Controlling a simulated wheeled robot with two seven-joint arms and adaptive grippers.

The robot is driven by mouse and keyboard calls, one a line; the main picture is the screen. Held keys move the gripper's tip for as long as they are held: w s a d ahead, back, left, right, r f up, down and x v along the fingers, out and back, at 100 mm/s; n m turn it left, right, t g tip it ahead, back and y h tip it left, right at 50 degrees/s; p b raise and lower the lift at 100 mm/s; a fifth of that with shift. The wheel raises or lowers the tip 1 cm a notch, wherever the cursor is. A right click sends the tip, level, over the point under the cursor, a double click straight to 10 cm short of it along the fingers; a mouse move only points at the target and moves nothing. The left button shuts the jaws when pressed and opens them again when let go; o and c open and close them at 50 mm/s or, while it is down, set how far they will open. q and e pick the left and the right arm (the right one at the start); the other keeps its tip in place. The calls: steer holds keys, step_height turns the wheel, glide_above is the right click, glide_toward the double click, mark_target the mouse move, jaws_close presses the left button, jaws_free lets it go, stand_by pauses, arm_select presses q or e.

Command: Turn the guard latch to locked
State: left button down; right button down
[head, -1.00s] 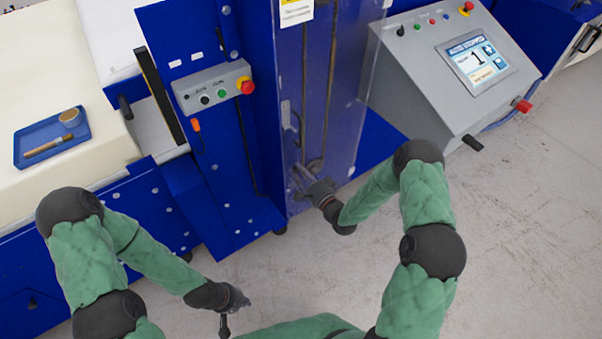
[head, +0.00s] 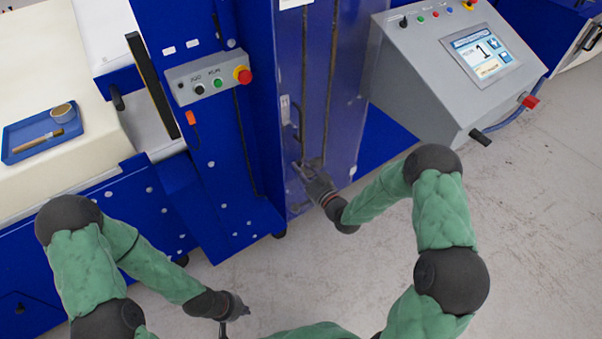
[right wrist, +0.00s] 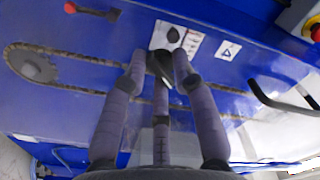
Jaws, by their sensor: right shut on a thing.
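The guard is a clear panel (head: 345,110) on the front of the blue machine. In the right wrist view, the dark guard latch (right wrist: 164,68) sits between my right fingertips, beside a white label plate with a black mark (right wrist: 174,36). My right gripper (right wrist: 160,62) is shut on the latch; its fingers hide part of it, and I cannot read which position it points to. In the head view my right gripper (head: 304,166) is at the lower part of the panel. My left gripper (head: 241,307) hangs low over the floor, away from the machine; its fingers are too small to judge.
A grey control box (head: 208,82) with a red button is left of the guard. A grey console (head: 440,75) with a screen stands to the right. A blue tray (head: 22,150) with a brush and cup lies on the foam. A black handle (right wrist: 280,103) shows in the wrist view.

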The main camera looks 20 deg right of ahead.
steer(key=shift+d+f+n+b, duration=0.1)
steer(key=shift+n+b, duration=1.3)
steer(key=shift+n, duration=0.65)
steer(key=shift+d+f+n+b, duration=0.1)
steer(key=shift+n+b, duration=1.3)
steer(key=shift+n, duration=0.65)
steer(key=shift+r, duration=0.15)
steer(key=shift+w+d, duration=0.1)
steer(key=c, duration=1.3)
jaws_free()
steer(key=shift+c, duration=0.2)
steer(key=shift+o, duration=0.7)
steer(key=shift+r, duration=0.1)
